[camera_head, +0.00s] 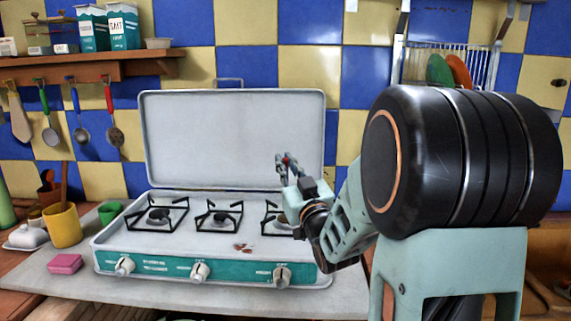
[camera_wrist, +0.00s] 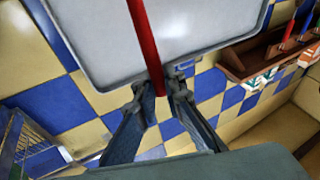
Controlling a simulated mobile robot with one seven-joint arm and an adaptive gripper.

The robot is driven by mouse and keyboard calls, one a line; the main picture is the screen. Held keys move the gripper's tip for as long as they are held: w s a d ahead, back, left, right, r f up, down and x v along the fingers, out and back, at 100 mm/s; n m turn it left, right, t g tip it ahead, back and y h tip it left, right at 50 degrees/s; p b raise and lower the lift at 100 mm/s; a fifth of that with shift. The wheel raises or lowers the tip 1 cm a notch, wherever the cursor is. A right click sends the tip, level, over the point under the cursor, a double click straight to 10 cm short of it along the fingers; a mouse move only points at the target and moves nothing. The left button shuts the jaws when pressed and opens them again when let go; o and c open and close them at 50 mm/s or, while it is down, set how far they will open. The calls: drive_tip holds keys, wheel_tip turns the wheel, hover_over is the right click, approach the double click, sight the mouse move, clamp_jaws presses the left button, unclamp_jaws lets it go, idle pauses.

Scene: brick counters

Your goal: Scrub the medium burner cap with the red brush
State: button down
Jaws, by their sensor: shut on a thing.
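The stove (camera_head: 200,263) stands on the counter with its lid (camera_head: 235,130) raised. Three burners sit in a row under black grates: a left cap (camera_head: 157,214), a middle cap (camera_head: 221,217) and a right cap (camera_head: 282,218) partly hidden by my arm. I cannot tell by size which cap is medium. My gripper (camera_head: 286,164) is above the right side of the stove, in front of the lid. In the wrist view my gripper (camera_wrist: 162,86) is shut on the red brush (camera_wrist: 146,40), whose handle runs between the fingers. The bristles are not visible.
A brown stain (camera_head: 243,247) marks the stove top. A pink sponge (camera_head: 65,263), yellow cup (camera_head: 63,226) and green cup (camera_head: 110,212) stand left of the stove. Utensils hang under the shelf (camera_head: 150,66). A dish rack (camera_head: 480,62) is at the right.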

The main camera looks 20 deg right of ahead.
drive_tip(key=shift+f+b, duration=0.5)
drive_tip(key=shift+b, duration=0.1)
idle(0.4)
drive_tip(key=shift+a+b, duration=0.2)
drive_tip(key=shift+b, duration=0.15)
drive_tip(key=shift+w+a, duration=0.1)
drive_tip(key=shift+a, duration=0.05)
drive_tip(key=shift+s+d+b, duration=0.3)
drive_tip(key=shift+d+b, duration=0.2)
drive_tip(key=shift+d, duration=0.25)
drive_tip(key=shift+a, duration=0.1)
